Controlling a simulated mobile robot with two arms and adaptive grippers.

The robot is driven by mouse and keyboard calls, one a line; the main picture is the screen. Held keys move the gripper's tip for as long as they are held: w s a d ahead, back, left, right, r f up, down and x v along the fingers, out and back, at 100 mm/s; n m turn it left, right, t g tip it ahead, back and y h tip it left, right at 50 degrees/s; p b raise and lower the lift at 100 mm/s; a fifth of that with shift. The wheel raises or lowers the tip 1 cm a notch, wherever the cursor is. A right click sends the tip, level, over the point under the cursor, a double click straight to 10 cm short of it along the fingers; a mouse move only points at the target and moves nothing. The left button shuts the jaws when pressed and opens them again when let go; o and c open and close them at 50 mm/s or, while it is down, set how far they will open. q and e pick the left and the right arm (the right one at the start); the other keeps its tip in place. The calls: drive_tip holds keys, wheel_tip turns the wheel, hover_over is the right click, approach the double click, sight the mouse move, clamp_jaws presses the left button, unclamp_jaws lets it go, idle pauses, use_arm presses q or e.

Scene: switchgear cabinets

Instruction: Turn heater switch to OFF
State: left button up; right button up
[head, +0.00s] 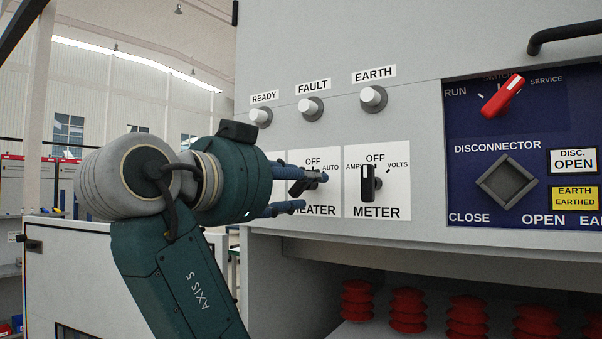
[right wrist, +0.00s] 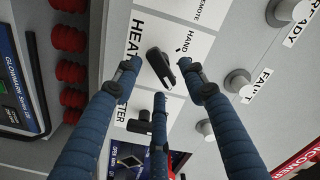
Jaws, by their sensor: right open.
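The heater switch (head: 304,186) is a black knob on a white plate lettered HEATER, with OFF at top and AUTO at upper right. It is partly hidden behind my right gripper's fingers in the head view. In the right wrist view the heater switch (right wrist: 159,66) shows more fully, its bar tilted, seemingly toward the AUTO side; OFF is hidden there. My right gripper (head: 314,190) is open, its blue fingers pointing at the plate. In the right wrist view its fingertips (right wrist: 160,76) are spread around the knob; I cannot tell whether they touch it. My left gripper is not in view.
The meter switch (head: 370,182) is close to the right of the heater plate. Three indicators, READY (head: 261,117), FAULT (head: 310,107) and EARTH (head: 373,98), stick out above. A blue disconnector panel (head: 470,185) is farther right. Red ribbed insulators (head: 407,310) stand in the opening below.

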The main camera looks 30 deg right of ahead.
drive_tip(key=shift+w+d, duration=0.2)
drive_tip(key=shift+d, duration=0.3)
clamp_jaws()
